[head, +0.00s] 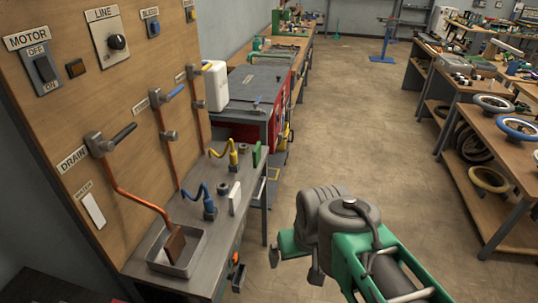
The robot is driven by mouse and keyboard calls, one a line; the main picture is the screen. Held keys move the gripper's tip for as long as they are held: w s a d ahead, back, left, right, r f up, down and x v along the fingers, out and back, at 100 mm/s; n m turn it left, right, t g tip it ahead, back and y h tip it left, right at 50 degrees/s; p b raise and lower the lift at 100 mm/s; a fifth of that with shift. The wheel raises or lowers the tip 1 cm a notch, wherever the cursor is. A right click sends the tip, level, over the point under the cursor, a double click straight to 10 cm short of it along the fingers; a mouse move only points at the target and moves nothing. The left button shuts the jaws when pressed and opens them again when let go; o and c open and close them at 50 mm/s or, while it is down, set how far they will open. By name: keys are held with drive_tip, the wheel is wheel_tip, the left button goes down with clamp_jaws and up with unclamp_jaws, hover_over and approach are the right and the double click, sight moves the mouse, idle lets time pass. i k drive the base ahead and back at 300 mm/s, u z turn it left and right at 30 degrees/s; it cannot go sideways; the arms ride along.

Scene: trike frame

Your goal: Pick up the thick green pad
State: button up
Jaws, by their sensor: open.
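A green upright slab (257,156), which looks like the thick green pad, stands near the far right edge of the grey bench. My gripper (281,250) is at the lower middle, off the right side of the bench and nearer the camera than the slab. It is open and well apart from the slab. My own wrist hides part of the gripper, so the gap between its fingers does not show clearly.
A white slab (235,198), a blue coiled fitting (209,207) and a yellow one (233,157) stand on the bench. A metal tray (197,262) holds a brown slab (174,245). The valve panel (75,115) rises at left. Floor (370,130) to the right is clear.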

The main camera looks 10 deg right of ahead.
sight(257, 152)
drive_tip(key=z, duration=1.7)
drive_tip(key=i, duration=1.9)
drive_tip(key=u, duration=3.9)
drive_tip(key=i, duration=0.45)
drive_tip(key=z, duration=0.05)
